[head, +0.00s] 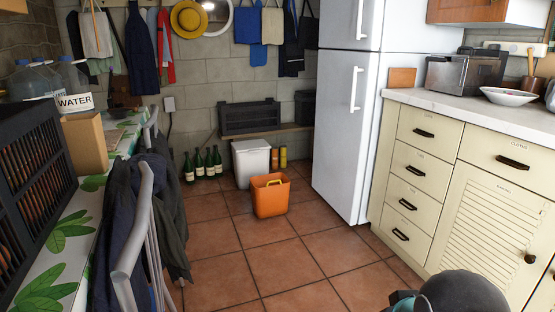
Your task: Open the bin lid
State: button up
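A white bin (243,167) stands on the tiled floor by the back wall, left of the fridge. Its flat top (251,145) looks closed. An orange container (271,200) with a handle-like opening near its rim stands just in front of it and hides part of its lower right. Part of my arm shows at the bottom right, far from the bin. My gripper is not in view.
Green bottles (208,163) stand left of the bin, and yellow canisters (283,157) to its right. A white fridge (345,130) and cream cabinets (440,165) line the right. A leaf-patterned table (75,215) and a chair with jackets (160,205) line the left. The middle floor is clear.

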aim_at(252, 146)
jog(key=u, duration=0.25)
jog(key=i, duration=1.9)
jog(key=u, duration=0.6)
jog(key=i, duration=2.05)
jog(key=u, duration=0.35)
